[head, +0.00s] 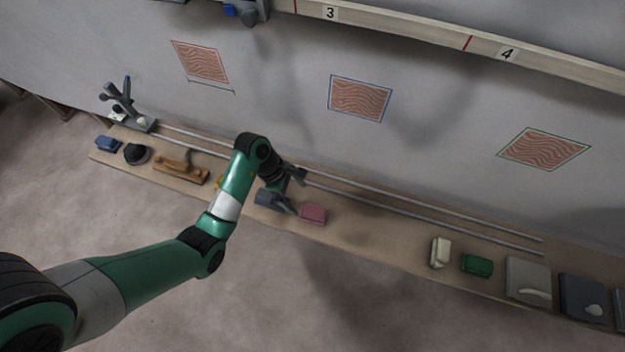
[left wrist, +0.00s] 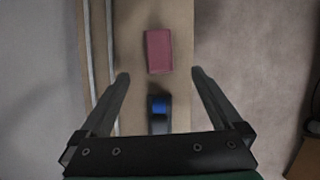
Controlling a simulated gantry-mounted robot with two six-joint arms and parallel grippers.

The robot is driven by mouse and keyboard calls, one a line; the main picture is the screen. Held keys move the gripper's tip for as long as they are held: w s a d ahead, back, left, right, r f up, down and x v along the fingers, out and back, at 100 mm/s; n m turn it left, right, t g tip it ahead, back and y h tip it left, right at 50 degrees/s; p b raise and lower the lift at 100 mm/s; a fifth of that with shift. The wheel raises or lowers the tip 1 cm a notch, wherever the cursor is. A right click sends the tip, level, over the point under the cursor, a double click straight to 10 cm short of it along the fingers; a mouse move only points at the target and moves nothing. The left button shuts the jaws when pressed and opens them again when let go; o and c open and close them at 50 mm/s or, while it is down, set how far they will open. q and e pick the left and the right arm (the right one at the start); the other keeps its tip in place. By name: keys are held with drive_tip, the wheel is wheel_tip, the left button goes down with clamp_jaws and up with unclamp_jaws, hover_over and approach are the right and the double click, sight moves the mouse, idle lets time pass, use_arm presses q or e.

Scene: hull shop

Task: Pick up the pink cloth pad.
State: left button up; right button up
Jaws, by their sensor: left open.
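The pink cloth pad (head: 313,214) lies flat on the long wooden shelf, just right of my left gripper (head: 289,196) in the head view. In the left wrist view the pink pad (left wrist: 158,51) lies ahead of the open fingers, between their lines and beyond their tips. My left gripper (left wrist: 160,80) is open and empty. A dark block with a blue top (left wrist: 158,108) lies between its fingers in that view, closer than the pad. My right gripper is not in view.
The wooden shelf (head: 370,235) carries two metal rails (head: 420,210) along the wall side. A wooden-handled tool (head: 181,170) and a black round thing (head: 136,154) stand left. A cream block (head: 440,252), a green block (head: 477,265) and grey trays (head: 528,281) stand right.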

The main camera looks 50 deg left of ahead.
sight(311, 210)
use_arm(q)
drive_tip(key=b+x, duration=0.4)
drive_tip(key=x, duration=0.2)
drive_tip(key=shift+a, duration=0.15)
drive_tip(key=shift+w+f, duration=0.15)
drive_tip(key=shift+f, duration=0.1)
drive_tip(key=b+x, duration=0.2)
drive_tip(key=x, duration=0.1)
drive_tip(key=b+x, duration=0.2)
drive_tip(key=shift+w+d, duration=0.1)
drive_tip(key=shift+d, duration=0.2)
drive_tip(key=shift+c, duration=0.2)
